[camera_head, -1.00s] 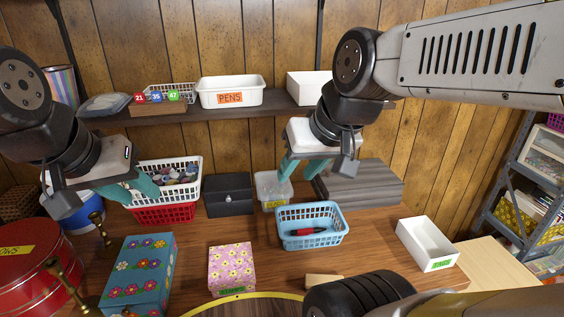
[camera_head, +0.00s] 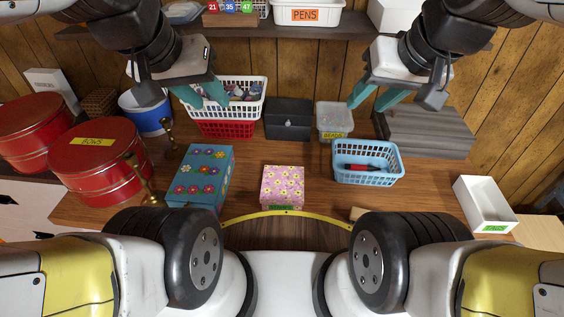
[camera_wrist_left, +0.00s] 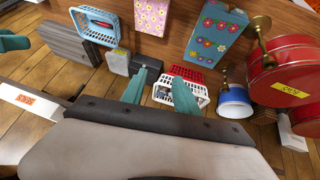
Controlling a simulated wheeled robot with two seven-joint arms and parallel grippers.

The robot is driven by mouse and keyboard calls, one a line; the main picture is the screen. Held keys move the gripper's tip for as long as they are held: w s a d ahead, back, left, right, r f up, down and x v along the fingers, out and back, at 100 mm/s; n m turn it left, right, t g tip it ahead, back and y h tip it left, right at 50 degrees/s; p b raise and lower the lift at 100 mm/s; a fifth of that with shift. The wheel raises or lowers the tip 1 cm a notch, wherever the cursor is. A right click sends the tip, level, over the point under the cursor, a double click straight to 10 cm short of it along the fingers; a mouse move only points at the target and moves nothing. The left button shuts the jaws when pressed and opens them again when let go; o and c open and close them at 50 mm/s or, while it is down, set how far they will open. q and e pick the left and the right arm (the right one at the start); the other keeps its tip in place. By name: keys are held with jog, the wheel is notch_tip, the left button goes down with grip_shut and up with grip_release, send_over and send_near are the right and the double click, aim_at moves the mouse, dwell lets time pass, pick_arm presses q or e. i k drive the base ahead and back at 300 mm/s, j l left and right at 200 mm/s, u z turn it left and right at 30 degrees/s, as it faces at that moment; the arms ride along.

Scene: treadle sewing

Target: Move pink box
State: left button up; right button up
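The pink box (camera_head: 283,186) with yellow flowers and a green label on its front sits on the wooden table, near the middle front. It also shows at the top of the left wrist view (camera_wrist_left: 152,17). My left gripper (camera_head: 206,99) is open, in the air in front of the white basket, behind and left of the pink box. Its teal fingers (camera_wrist_left: 160,90) are apart with nothing between them. My right gripper (camera_head: 370,97) is open and empty, above the table behind the blue basket. Neither gripper touches the pink box.
A blue flowered box (camera_head: 203,176) stands left of the pink box. A light blue basket (camera_head: 367,176) with a red item is to its right. A white tray (camera_head: 484,205), black box (camera_head: 289,118), white basket (camera_head: 240,108) and red tins (camera_head: 98,172) surround it.

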aim_at(283, 187)
jog(key=k+l, duration=0.7)
